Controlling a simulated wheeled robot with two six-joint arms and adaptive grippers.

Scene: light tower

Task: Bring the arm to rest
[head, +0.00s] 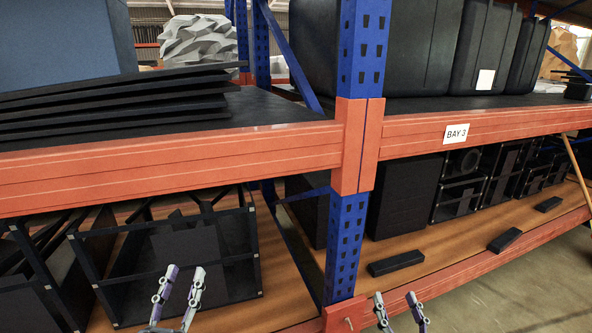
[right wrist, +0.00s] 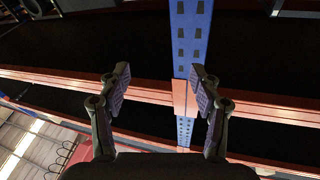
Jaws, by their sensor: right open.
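My left gripper (head: 185,270) is low in the head view, in front of the black frame box on the lower shelf. Its two fingers stand apart with nothing between them. My right gripper (head: 395,296) is at the bottom edge of the head view, just right of the blue upright. It is open and empty. In the right wrist view its fingers (right wrist: 160,70) are spread wide, with the blue upright and orange beam beyond the gap. Most of both arms is out of view.
A blue rack upright (head: 346,235) and an orange beam (head: 160,165) with a "BAY 3" label (head: 456,134) stand ahead. A black frame box (head: 165,262) and small black blocks (head: 396,263) sit on the lower shelf. Open floor (head: 545,285) shows at lower right.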

